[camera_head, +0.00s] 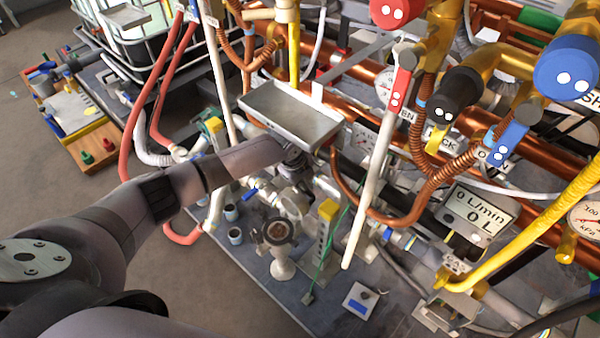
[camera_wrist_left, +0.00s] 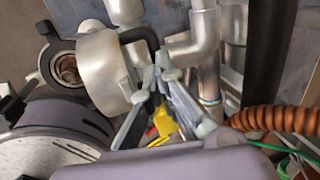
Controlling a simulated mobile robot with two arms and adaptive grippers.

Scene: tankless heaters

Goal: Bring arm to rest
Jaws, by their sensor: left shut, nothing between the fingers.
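My left arm (camera_head: 165,195) comes in from the left and reaches into the pipework. My left gripper (camera_head: 297,163) is at its end, small and partly hidden, just below a grey metal tray-like box (camera_head: 292,116). In the left wrist view the fingers (camera_wrist_left: 160,76) are together and empty, close in front of a bent dark handle or rod (camera_wrist_left: 140,35) and grey pipes (camera_wrist_left: 205,50). I cannot tell whether they touch it. My right gripper is not in view.
Copper pipes (camera_head: 375,75), red hoses (camera_head: 133,130) and a white rod (camera_head: 376,170) crowd around the arm. Valves with red (camera_head: 397,10), black (camera_head: 446,95) and blue (camera_head: 566,65) handles stand at the right. The floor (camera_head: 190,285) at the lower left is clear.

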